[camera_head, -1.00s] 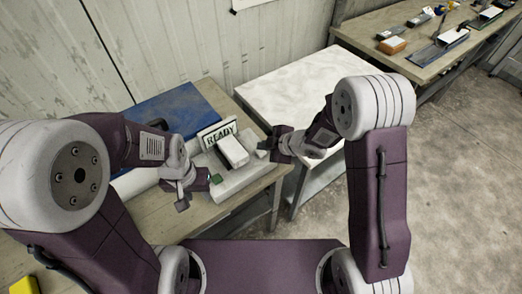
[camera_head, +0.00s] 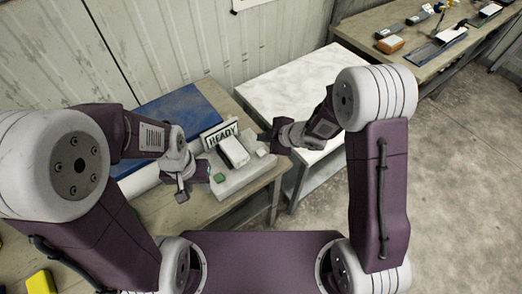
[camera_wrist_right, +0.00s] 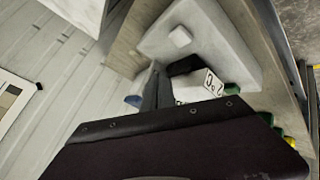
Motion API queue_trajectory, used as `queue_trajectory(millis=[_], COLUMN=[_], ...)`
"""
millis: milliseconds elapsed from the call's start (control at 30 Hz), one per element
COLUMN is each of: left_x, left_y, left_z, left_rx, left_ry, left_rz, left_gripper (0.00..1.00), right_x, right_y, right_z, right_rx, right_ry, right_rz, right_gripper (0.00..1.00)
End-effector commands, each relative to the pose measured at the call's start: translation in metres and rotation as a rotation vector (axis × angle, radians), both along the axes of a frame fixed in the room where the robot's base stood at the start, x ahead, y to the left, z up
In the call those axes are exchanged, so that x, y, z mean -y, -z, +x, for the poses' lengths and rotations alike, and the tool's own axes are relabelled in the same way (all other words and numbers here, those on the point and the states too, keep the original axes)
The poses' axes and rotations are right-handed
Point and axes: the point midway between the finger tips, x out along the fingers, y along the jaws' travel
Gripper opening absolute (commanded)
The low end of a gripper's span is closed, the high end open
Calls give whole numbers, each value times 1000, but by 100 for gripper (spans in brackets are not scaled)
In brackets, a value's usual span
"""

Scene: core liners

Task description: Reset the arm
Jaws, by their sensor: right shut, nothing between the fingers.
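My left gripper (camera_head: 192,182) hangs at the left edge of a pale grey tray (camera_head: 236,182). Its two dark fingers look apart and nothing shows between them. My right gripper (camera_head: 268,140) is shut and empty, near the tray's far right corner beside the white-topped table. In the right wrist view its dark fingers (camera_wrist_right: 156,88) show close together beside the tray (camera_wrist_right: 225,45). A READY sign (camera_head: 221,135), a white block (camera_head: 233,151) and a small green piece (camera_head: 219,178) are at the tray.
The tray stands on a wooden bench (camera_head: 160,215) with a blue mat (camera_head: 165,108) behind it. A white-topped table (camera_head: 300,85) is to the right. A yellow object (camera_head: 38,282) is at lower left.

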Motion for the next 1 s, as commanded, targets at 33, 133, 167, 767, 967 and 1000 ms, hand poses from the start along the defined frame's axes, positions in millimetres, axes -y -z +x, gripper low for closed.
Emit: queue_trajectory(millis=[33,133,167,767,967,1000], left_x=[0,0,0,0,0,0], left_y=[0,0,0,8,9,9], left_z=[0,0,0,0,0,0], left_rx=[0,0,0,0,0,0], left_ry=[0,0,0,0,0,0], left_rz=[0,0,0,0,0,0], left_gripper=[36,36,36,36,36,36], right_x=[0,0,0,108,179,178], right_y=[0,0,0,-88,-45,-36], right_z=[0,0,0,11,-114,-137], right_rx=[0,0,0,32,-481,-574], right_ry=[0,0,0,520,1233,1313], right_rz=[0,0,0,27,98,98], right_gripper=[0,0,0,0,0,0])
